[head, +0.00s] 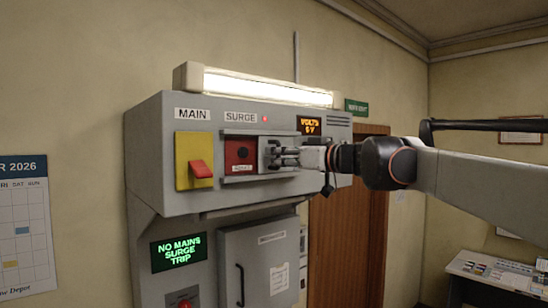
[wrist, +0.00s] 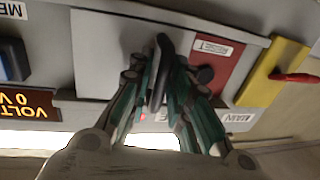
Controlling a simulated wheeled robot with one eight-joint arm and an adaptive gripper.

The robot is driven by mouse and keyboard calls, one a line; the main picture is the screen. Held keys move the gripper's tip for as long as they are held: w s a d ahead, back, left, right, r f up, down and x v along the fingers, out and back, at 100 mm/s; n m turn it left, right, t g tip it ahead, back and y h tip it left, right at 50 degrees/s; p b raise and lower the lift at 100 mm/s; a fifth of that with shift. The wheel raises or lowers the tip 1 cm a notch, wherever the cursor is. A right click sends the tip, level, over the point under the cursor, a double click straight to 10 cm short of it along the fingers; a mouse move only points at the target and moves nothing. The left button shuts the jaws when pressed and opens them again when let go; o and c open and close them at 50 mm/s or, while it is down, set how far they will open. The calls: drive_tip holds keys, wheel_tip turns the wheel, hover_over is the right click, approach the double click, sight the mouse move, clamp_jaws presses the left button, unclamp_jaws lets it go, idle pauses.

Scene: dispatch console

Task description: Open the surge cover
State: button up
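The surge cover is a plain grey sliding panel (wrist: 98,50) with a dark upright handle (wrist: 161,62). In the head view the cover (head: 264,150) sits right of a red recess panel (head: 232,154) under the SURGE label. The red panel, its dark round button (head: 242,152) and a white label are uncovered. My gripper (head: 277,153) reaches in from the right at the cover. In the wrist view its fingers (wrist: 163,82) stand on both sides of the handle and look closed on it. The cover's far end is partly hidden by my gripper in the head view.
A yellow plate with a red MAIN switch (head: 201,169) is left of the recess. An amber volts display (head: 310,125) reads 6 V or 0 V. A green-lettered screen (head: 179,252) says "NO MAINS SURGE TRIP". A lit lamp (head: 265,88) tops the console.

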drive_tip(key=shift+s, duration=0.1)
drive_tip(key=v, duration=1.2)
